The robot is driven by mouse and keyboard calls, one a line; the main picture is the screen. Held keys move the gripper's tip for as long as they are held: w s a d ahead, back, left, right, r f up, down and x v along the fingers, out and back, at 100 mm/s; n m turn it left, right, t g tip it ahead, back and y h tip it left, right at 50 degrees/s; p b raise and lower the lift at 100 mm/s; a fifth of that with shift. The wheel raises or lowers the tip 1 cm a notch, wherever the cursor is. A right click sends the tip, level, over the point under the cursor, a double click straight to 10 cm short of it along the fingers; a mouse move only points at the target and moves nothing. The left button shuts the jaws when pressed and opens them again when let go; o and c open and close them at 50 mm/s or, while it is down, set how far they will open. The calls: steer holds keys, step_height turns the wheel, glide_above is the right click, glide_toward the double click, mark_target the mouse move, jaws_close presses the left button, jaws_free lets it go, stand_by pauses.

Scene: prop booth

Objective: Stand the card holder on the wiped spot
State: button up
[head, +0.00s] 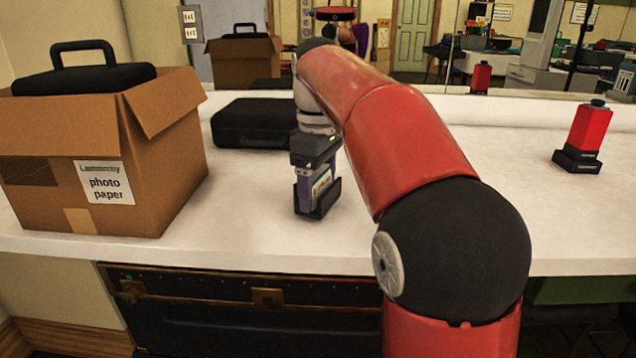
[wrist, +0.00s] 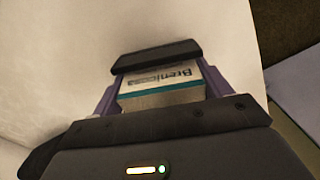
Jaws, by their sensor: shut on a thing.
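The card holder (head: 318,206) is a small black holder with a stack of printed cards in it, near the middle of the white counter. My gripper (head: 316,180) is above it with its purple fingers down, one on each side of the cards. In the wrist view the purple fingers (wrist: 160,98) flank the card stack, and the black front of the card holder (wrist: 157,56) shows beyond it. My gripper is shut on the card holder. I cannot tell whether its base touches the counter. No separate wiped spot stands out on the white counter (head: 270,232).
Another black case (head: 250,122) lies behind the gripper. A red and black object (head: 588,132) stands at the right. The counter's front edge is close; the right side has free room.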

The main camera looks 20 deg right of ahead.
steer(key=shift+f+b, duration=0.3)
steer(key=shift+f, duration=0.2)
stand_by(0.4)
steer(key=o, duration=1.1)
